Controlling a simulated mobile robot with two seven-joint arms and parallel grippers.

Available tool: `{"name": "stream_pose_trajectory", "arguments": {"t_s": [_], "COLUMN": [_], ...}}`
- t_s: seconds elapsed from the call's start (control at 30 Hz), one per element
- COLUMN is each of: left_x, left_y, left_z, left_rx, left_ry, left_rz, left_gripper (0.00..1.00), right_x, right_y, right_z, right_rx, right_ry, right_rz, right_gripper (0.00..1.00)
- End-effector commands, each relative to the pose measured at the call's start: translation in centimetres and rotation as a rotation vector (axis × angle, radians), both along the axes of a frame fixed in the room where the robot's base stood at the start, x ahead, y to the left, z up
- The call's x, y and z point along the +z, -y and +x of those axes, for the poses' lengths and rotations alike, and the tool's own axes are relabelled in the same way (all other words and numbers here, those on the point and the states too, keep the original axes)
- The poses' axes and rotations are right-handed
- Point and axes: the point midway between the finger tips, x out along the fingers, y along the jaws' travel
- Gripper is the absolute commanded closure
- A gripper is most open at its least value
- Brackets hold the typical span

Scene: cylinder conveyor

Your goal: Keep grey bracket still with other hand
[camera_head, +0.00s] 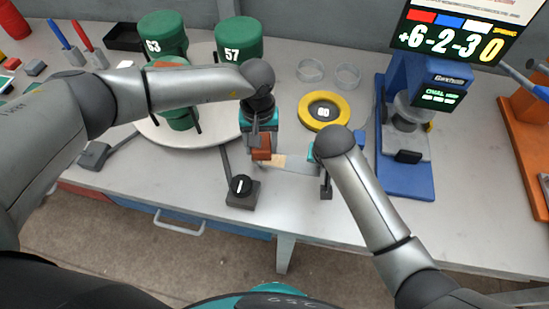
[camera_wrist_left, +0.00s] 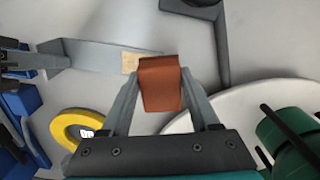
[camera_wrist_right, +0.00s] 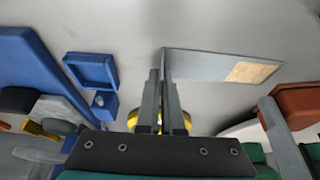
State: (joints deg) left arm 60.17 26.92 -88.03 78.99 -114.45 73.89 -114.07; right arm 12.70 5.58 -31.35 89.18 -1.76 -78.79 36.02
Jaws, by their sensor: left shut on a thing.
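The grey bracket (camera_head: 300,165) is a flat grey strip with a tan patch on it, near the table's front edge. It also shows in the left wrist view (camera_wrist_left: 95,55) and the right wrist view (camera_wrist_right: 200,64). My right gripper (camera_wrist_right: 163,75) is closed on the bracket's right-hand end, as the head view has it. My left gripper (camera_wrist_left: 160,78) is shut on a red-brown block (camera_wrist_left: 161,88), which also shows in the head view (camera_head: 262,152). The block is beside the tan patch; whether it touches the bracket I cannot tell.
Behind are a yellow ring (camera_head: 309,116) and a turntable (camera_head: 211,150) with green cylinders. A blue machine (camera_head: 405,180) stands right.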

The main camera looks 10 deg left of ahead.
Motion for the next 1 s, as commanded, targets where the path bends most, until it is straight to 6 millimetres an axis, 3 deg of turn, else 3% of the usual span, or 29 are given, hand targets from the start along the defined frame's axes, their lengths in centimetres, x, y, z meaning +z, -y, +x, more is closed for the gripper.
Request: {"name": "stream_pose_trajectory", "arguments": {"t_s": [0.5, 0.87, 1.0], "left_x": [4.1, 4.7, 4.6], "left_y": [0.0, 0.0, 0.0], "left_z": [0.1, 0.0, 0.0], "left_rx": [0.001, 0.001, 0.001], "left_ry": [0.001, 0.0, 0.0], "left_rz": [0.0, 0.0, 0.0], "left_gripper": [0.92, 0.92, 0.92], "right_x": [-0.4, -0.4, -0.3], "right_y": [0.1, 0.1, 0.1], "right_z": [-0.3, -0.3, -0.3], "right_rx": [0.0, 0.0, 0.0], "right_ry": [-0.01, -0.01, -0.009], "right_rz": [-0.002, -0.002, -0.002], "right_gripper": [1.0, 1.0, 0.82]}}
